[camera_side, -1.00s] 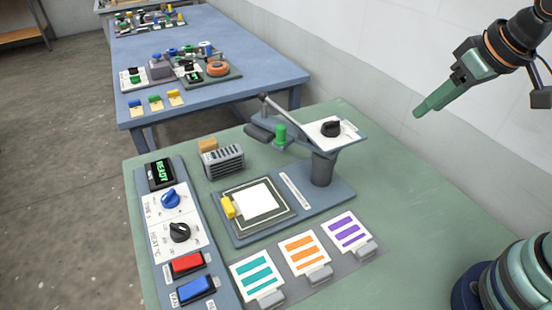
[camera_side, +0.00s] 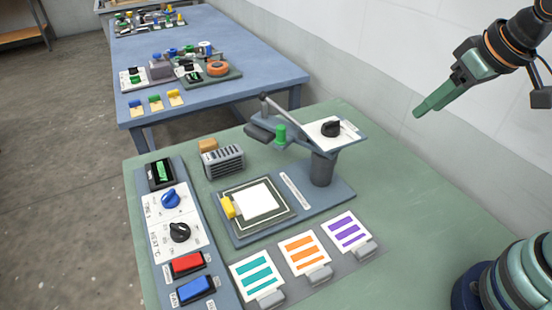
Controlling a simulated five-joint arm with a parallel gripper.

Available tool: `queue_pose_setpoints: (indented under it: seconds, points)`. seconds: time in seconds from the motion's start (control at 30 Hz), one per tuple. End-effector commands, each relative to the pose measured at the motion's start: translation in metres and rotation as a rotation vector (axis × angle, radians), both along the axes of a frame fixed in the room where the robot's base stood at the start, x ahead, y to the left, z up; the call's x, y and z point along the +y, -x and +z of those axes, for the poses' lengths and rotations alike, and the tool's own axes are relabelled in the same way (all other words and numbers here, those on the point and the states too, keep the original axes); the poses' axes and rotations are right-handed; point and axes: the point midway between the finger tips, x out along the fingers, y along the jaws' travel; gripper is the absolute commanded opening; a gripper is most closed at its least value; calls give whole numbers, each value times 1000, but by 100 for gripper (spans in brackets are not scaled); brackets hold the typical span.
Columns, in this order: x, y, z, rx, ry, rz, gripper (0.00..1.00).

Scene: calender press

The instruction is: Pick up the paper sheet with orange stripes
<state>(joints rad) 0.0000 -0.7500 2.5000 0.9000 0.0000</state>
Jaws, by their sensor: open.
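The paper sheet with orange stripes (camera_side: 303,253) lies at the front of the green table, with a grey clip or tab at its lower edge. It is the middle one of three striped sheets. The sheet with teal stripes (camera_side: 256,275) is to its left and the sheet with purple stripes (camera_side: 347,232) is to its right. My gripper (camera_side: 418,112) is open and empty, high at the upper right, well apart from the sheets. Its fingers overlap in this view, so the gap between them is hidden.
The press (camera_side: 321,170) stands behind the sheets, with a lever, a green knob and a white square on its bed. A control panel (camera_side: 197,262) with dials and red and blue switches is at left. A grey vented block (camera_side: 223,161) sits behind. The table's right side is clear.

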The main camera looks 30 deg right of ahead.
Motion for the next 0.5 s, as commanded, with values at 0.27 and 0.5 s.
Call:
queue_pose_setpoints:
  seconds: [0.27, 0.5]
  points:
    - [0, 0, 0, 0, 0, 0, 57]
    - [23, -3, -10, 48, 30, 135, 57]
